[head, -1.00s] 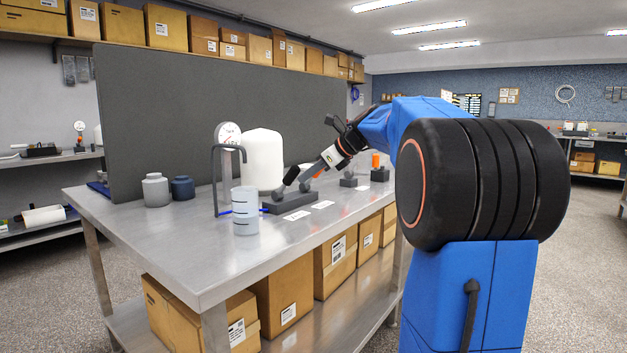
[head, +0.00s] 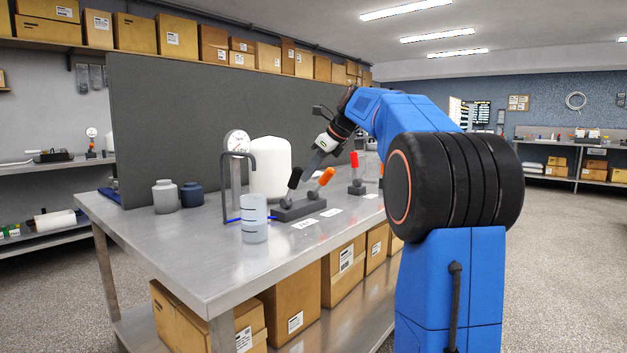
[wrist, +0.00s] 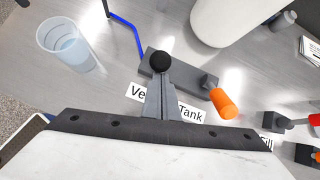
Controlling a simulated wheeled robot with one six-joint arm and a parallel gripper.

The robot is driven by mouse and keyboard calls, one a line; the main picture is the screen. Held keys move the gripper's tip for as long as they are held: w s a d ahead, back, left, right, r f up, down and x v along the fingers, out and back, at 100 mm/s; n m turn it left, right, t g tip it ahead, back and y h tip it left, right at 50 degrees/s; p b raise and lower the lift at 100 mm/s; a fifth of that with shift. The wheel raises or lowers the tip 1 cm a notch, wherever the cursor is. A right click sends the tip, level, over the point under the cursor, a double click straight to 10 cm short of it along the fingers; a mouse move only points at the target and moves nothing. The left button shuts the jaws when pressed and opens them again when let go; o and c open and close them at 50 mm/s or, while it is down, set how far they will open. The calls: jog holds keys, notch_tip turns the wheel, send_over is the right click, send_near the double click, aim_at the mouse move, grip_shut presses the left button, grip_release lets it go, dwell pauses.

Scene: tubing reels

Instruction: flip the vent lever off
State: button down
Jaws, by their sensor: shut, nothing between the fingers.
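The vent lever has a black handle (head: 294,178) and stands at the left end of a dark grey valve block (head: 300,210) on the steel bench. In the wrist view its round black end (wrist: 161,61) lies just beyond my fingertips, behind a label partly reading "Ve". The tank lever with an orange handle (head: 327,177) is right of it on the same block, and also shows in the wrist view (wrist: 224,103). My gripper (head: 309,171) is shut and empty, angled down just above and right of the black handle. I cannot tell whether it touches it.
A clear beaker (head: 254,218) and a bent dark pipe (head: 224,190) stand left of the block. A white tank (head: 270,168) and a gauge (head: 237,142) stand behind. A red-handled lever (head: 355,160) is farther right. The bench front (head: 215,270) is clear.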

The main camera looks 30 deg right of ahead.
jog(key=w+a+r+g, duration=0.1)
jog(key=w+a+r, duration=0.1)
jog(key=w, duration=0.6)
jog(key=shift+a+r, duration=0.4)
jog(key=shift+r, duration=0.4)
jog(key=shift+a, duration=0.1)
jog(key=w+v, duration=0.1)
jog(key=v, duration=1)
jog(key=shift+d+r+h, duration=0.3)
jog(key=shift+d+r, duration=0.1)
jog(key=shift+r, duration=0.1)
jog(key=shift+w, duration=0.15)
dwell(0.5)
